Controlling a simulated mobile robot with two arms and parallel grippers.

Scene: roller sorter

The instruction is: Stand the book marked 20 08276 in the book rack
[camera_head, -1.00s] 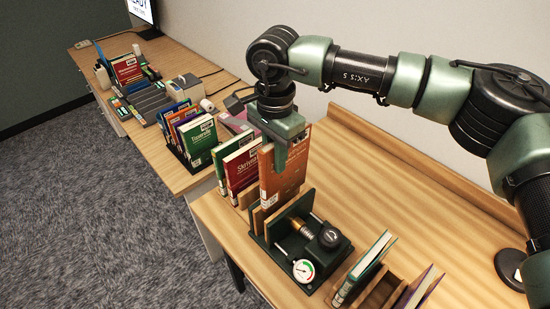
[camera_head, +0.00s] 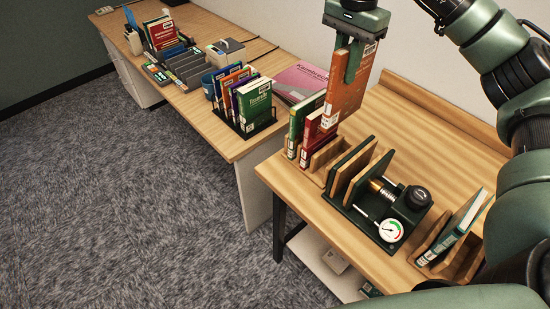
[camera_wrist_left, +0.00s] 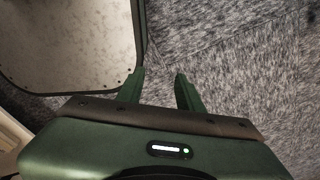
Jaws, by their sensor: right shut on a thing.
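My right gripper (camera_head: 353,68) is shut on the upper part of an orange-brown book (camera_head: 344,100). The book hangs upright above the near table, clear of the press (camera_head: 385,208). White labels show on it, but their print is too small to read. A black book rack (camera_head: 243,128) on the far desk holds several upright books, with a green one at its near end. My left gripper (camera_wrist_left: 158,88) shows only in the left wrist view. Its fingers are apart with nothing between them, over grey carpet.
Green and red books stand in a wooden holder (camera_head: 318,172) left of the press. Another wooden holder (camera_head: 460,262) with a teal book (camera_head: 458,225) is at the right. A pink book (camera_head: 301,80) lies behind the black rack. Grey sorter trays (camera_head: 185,68) are farther along the desk.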

